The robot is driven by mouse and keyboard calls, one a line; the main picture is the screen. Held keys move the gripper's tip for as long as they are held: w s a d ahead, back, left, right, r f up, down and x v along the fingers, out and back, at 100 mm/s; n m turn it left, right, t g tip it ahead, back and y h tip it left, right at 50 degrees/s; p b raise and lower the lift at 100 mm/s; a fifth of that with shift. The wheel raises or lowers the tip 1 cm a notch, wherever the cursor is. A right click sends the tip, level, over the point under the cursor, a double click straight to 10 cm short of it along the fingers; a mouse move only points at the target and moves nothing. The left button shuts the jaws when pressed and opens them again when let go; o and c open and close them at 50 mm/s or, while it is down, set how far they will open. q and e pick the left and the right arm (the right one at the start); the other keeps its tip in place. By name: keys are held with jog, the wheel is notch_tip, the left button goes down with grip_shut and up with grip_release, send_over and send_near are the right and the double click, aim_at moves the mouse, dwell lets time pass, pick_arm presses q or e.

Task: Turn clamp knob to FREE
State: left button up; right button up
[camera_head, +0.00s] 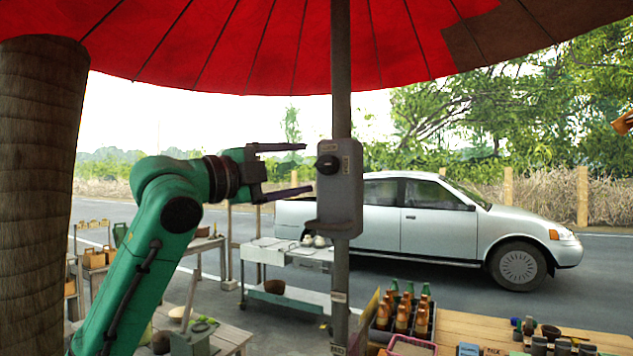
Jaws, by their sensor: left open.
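The clamp knob (327,165) is a round black knob on the left part of a grey clamp box (350,183). The box is fixed to a grey upright pole (341,70) under a red umbrella. Small labels sit above and beside the knob, too small to read. My left gripper (301,168), on a green arm from the left, is open. Its two dark fingers point right toward the box, one above and one below the knob's height. The fingertips look just left of the knob; I cannot tell whether they touch anything. My right gripper is not in view.
A crate of bottles (403,318) and small pots stand on a wooden table (480,328) at lower right. A white cart (285,254) stands behind the pole. A thick trunk (40,190) is at far left. A silver pickup (430,220) is on the road.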

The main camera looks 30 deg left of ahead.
pick_arm(q)
jog(key=b+v, duration=0.2)
jog(key=v, duration=0.7)
jog(key=shift+b, duration=0.35)
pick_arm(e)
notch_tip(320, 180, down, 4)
